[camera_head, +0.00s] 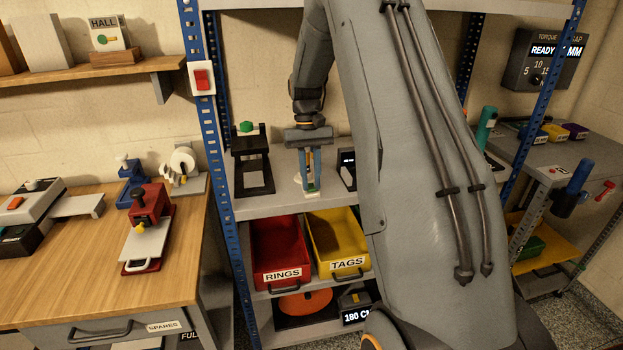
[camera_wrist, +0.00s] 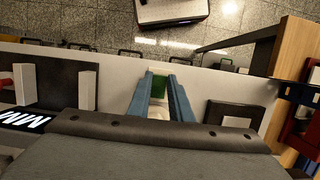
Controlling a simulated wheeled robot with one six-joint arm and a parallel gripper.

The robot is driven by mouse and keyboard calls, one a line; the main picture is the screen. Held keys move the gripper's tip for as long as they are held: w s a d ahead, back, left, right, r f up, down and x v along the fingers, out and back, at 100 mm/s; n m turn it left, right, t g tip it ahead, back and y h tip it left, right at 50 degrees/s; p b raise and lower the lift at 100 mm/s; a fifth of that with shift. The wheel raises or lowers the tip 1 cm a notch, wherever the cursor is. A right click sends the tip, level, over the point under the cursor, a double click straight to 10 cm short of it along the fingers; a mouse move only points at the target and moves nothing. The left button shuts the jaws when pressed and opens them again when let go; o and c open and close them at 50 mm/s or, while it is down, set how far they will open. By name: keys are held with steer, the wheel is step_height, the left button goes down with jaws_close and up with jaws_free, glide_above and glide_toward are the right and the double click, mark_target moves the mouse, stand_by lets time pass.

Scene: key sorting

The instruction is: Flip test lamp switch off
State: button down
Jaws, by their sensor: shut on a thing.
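My gripper (camera_head: 311,178) points down over the upper shelf with its two blue fingers close together. It is shut on a small pale and green object (camera_head: 312,187); the fingers hide much of it, and I cannot tell if it is the test lamp switch. In the wrist view the fingers (camera_wrist: 165,100) stand either side of it, with its green part (camera_wrist: 159,86) between them. A red rocker switch on a white plate (camera_head: 202,79) is fixed to the blue rack post, apart from my gripper. No label names either one as the test lamp's.
A black stand with a green top (camera_head: 250,129) stands left of my gripper, and a dark device (camera_head: 347,168) right of it. Red (camera_head: 276,240) and yellow (camera_head: 338,233) bins sit below. A wooden bench (camera_head: 95,275) with several tools is at left. My arm hides the rack's right part.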

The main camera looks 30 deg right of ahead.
mark_target(309, 185)
steer(key=c, duration=1.6)
jaws_free()
steer(key=shift+w+r, duration=0.1)
steer(key=b+v, duration=0.2)
steer(key=v, duration=0.5)
steer(key=shift+r, duration=0.15)
steer(key=shift+a, duration=0.1)
